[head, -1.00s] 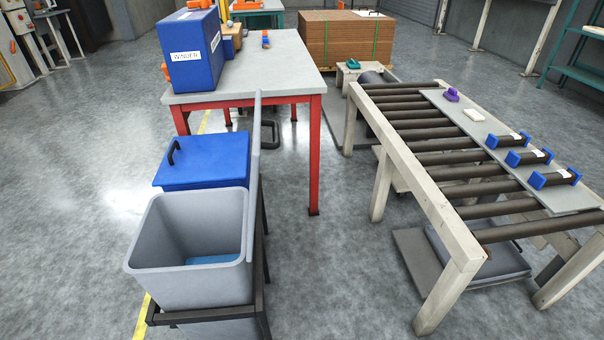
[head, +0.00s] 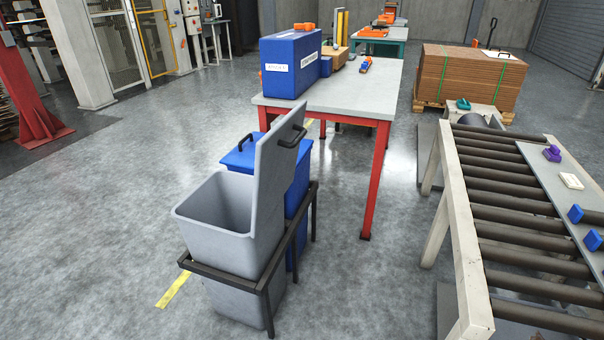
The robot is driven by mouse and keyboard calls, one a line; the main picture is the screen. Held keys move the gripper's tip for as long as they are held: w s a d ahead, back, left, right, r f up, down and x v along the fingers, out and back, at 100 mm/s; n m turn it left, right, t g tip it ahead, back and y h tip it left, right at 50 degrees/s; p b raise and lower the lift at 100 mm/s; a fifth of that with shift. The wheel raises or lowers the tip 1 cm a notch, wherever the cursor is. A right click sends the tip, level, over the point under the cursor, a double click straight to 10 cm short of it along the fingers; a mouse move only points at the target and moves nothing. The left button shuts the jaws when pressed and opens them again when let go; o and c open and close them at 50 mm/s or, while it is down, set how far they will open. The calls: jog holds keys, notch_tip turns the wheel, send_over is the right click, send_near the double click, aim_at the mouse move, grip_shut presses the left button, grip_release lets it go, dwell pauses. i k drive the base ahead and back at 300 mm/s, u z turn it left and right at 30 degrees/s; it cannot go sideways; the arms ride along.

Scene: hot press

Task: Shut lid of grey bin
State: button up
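The grey bin (head: 212,240) stands in a black metal frame on the floor, left of centre in the head view. Its grey lid (head: 270,185) stands upright on the bin's right side, so the bin is open. A black handle (head: 292,137) sits near the top of the lid, on its right face. From this angle the lid hides part of the blue bin behind, and the bottom of the grey bin's inside is hidden. My gripper is not in view.
A blue bin (head: 300,188) with its lid shut stands behind the grey bin in the same frame. A red-legged table (head: 345,103) with a blue box (head: 290,65) is behind. A roller conveyor (head: 460,210) is on the right. The floor at left is clear.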

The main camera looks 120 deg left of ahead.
aim_at(277, 152)
jog(key=u, duration=4.45)
jog(key=i, duration=1.65)
jog(key=z, duration=0.15)
